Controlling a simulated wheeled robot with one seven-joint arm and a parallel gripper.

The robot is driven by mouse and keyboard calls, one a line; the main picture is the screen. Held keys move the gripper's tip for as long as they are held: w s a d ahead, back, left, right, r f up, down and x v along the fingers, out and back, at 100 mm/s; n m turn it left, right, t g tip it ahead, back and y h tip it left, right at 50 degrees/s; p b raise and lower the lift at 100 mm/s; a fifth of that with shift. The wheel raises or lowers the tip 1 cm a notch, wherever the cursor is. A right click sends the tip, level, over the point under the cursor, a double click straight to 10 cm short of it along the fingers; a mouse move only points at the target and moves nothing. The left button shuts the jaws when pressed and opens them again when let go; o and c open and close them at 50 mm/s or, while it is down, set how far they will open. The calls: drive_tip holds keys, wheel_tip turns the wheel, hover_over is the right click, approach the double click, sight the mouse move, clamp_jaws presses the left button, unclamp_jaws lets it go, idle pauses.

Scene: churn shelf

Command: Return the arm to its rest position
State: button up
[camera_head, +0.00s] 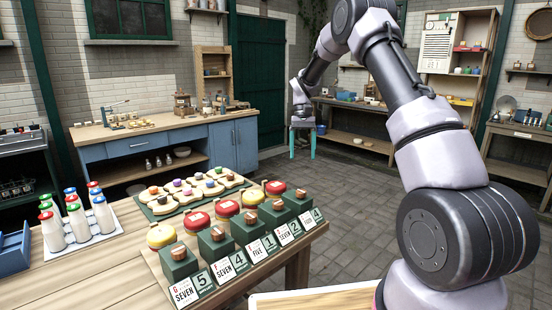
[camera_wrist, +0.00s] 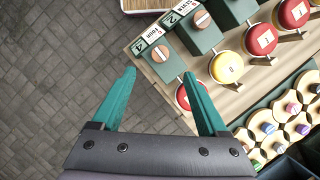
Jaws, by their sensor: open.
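My arm (camera_head: 430,130) rises on the right of the head view and bends over toward the back. My gripper (camera_head: 302,138) hangs past the table's far right corner, with its teal fingers pointing down. In the wrist view my gripper (camera_wrist: 158,98) has its two teal fingers spread wide. Nothing is between them but paved floor and a little of the table edge below. The right finger overlaps a red round piece (camera_wrist: 190,94) in that view, and I cannot tell the height between them.
The wooden table (camera_head: 100,285) holds green blocks (camera_head: 178,262) with number cards, red and yellow round pieces, a tray of bottles (camera_head: 78,222) and a board of coloured pegs (camera_head: 190,190). A blue workbench (camera_head: 234,140) stands behind. The paved floor (camera_head: 350,200) is clear.

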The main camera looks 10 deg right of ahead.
drive_tip(key=s+d+r+m+t, duration=0.1)
drive_tip(key=s+r+t, duration=0.2)
drive_tip(key=s+r, duration=0.6)
drive_tip(key=s+d+r+t, duration=0.25)
drive_tip(key=s+r, duration=0.45)
drive_tip(key=r, duration=0.4)
drive_tip(key=s+d+r+m+t+y, duration=0.1)
drive_tip(key=s+t, duration=0.5)
drive_tip(key=s, duration=1.2)
drive_tip(key=shift+r+m, duration=0.3)
drive_tip(key=shift+r, duration=0.4)
